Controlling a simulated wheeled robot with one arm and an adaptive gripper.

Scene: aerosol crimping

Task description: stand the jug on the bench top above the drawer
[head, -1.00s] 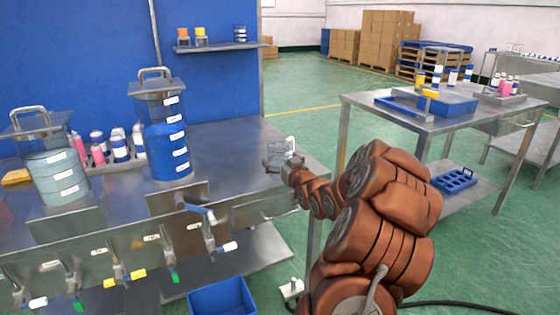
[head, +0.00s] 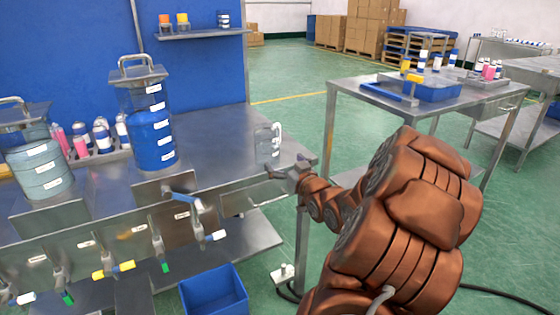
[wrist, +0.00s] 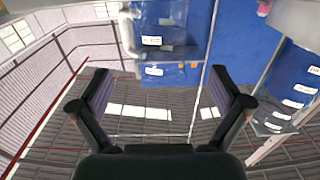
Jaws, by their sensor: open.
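The jug (head: 266,143) is clear, with a pale handle on its right side. It stands upright on the right end of the steel bench top (head: 222,132), above the drawer (head: 243,198) in the bench front. My gripper (head: 279,171) is just in front of the jug, at the bench's front edge, and looks apart from it. In the wrist view the jug (wrist: 165,28) shows at the top with its labels and handle, beyond the fingertips. My gripper (wrist: 160,85) is open there, with nothing between its fingers.
Two large graduated vessels, one blue (head: 152,135) and one grey (head: 40,165), stand left on the bench. Valves line its front. A blue bin (head: 213,292) sits on the floor below. Another steel table (head: 350,92) stands at right.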

